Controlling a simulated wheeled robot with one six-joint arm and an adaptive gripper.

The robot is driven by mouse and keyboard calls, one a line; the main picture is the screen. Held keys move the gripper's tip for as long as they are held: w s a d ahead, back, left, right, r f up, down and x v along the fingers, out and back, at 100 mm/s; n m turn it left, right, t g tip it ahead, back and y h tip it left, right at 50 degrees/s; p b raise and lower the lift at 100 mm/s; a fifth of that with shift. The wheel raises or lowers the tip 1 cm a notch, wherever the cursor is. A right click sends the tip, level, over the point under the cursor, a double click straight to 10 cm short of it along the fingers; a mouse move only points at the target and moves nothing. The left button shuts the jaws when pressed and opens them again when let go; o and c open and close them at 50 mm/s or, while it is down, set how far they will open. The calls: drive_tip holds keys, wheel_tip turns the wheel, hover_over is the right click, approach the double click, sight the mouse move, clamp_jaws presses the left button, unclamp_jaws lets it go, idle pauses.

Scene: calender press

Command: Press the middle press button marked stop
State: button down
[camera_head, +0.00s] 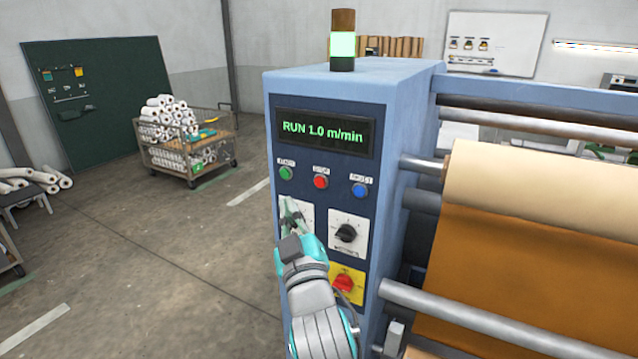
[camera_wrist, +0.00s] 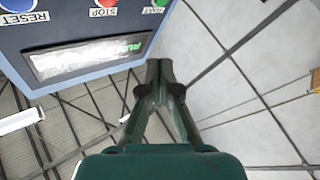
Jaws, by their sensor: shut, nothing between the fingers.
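The red stop button (camera_head: 320,182) is in the middle of a row on the blue press cabinet, between a green button (camera_head: 286,173) and a blue button (camera_head: 359,190). In the wrist view the panel is upside down, and the red button (camera_wrist: 106,3) marked STOP is cut by the top edge. My gripper (camera_head: 290,207) is shut and empty. In the head view it is below the green button, in front of the left dial plate, apart from the red button.
The display (camera_head: 323,132) reads RUN 1.0 m/min, and the stack light (camera_head: 342,44) glows green. A black dial (camera_head: 346,233) and a red knob on a yellow plate (camera_head: 346,283) are lower down. Rollers with brown sheet (camera_head: 540,270) are right. Open floor lies left.

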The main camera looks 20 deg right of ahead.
drive_tip(key=shift+w+d, duration=2.85)
drive_tip(key=shift+d, duration=0.05)
drive_tip(key=shift+d, duration=0.1)
drive_tip(key=shift+w+d, duration=0.2)
drive_tip(key=shift+w, duration=0.1)
drive_tip(key=shift+w+d, duration=0.25)
drive_tip(key=shift+d, duration=0.05)
drive_tip(key=shift+a, duration=0.1)
idle(0.4)
drive_tip(key=shift+s+a, duration=0.45)
drive_tip(key=shift+s, duration=0.1)
drive_tip(key=shift+a, duration=0.1)
drive_tip(key=shift+s+a, duration=1.7)
drive_tip(key=shift+s, duration=0.1)
